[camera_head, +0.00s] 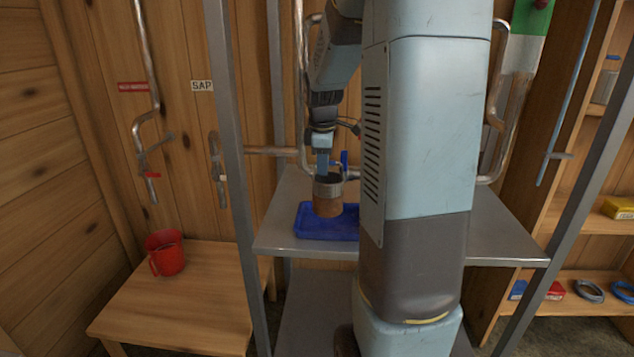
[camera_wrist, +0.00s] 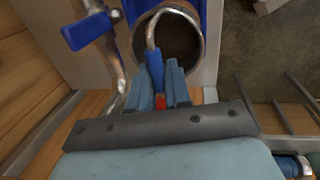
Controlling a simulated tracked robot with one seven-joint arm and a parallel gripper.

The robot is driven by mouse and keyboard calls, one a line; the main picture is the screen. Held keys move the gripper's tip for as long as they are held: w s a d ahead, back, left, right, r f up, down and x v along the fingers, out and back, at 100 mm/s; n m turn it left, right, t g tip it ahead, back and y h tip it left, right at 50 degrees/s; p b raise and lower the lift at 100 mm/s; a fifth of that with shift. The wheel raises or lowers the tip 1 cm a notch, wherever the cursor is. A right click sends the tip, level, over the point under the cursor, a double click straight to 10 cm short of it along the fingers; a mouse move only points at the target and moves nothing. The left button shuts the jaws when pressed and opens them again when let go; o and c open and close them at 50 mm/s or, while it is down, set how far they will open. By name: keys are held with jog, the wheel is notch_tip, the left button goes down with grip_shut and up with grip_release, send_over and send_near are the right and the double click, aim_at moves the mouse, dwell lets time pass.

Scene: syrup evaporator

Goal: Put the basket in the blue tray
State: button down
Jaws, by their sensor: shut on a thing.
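The basket (camera_head: 328,203) is a round cup with a grey metal upper part and a brown lower part. It stands upright under my gripper (camera_head: 323,168). In the wrist view its round rim (camera_wrist: 198,28) and dark inside show, with a curved metal handle that has a blue grip (camera_wrist: 155,68). My gripper (camera_wrist: 168,100) is shut on this handle. The blue tray (camera_head: 315,234) lies on the grey metal shelf. The basket overlaps the tray in the head view; I cannot tell whether it touches the tray's floor. My arm hides the tray's right end.
Pipes run behind the shelf (camera_head: 285,243), and a blue valve lever (camera_wrist: 85,32) is close by in the wrist view. Grey posts (camera_head: 232,150) frame the shelf. A red mug (camera_head: 166,254) stands on the wooden table (camera_head: 190,305) at left. Wooden shelves stand at right.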

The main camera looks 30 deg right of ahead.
aim_at(316, 180)
jog(key=shift+w+a+f, duration=0.1)
jog(key=shift+w+f, duration=0.4)
jog(key=shift+f, duration=0.65)
jog(key=shift+w+f, duration=0.55)
jog(key=shift+f, duration=0.55)
jog(key=shift+w+a+f, duration=0.1)
jog(key=shift+w+f, duration=0.4)
jog(key=shift+f, duration=0.75)
jog(key=c, duration=1.1)
grip_release()
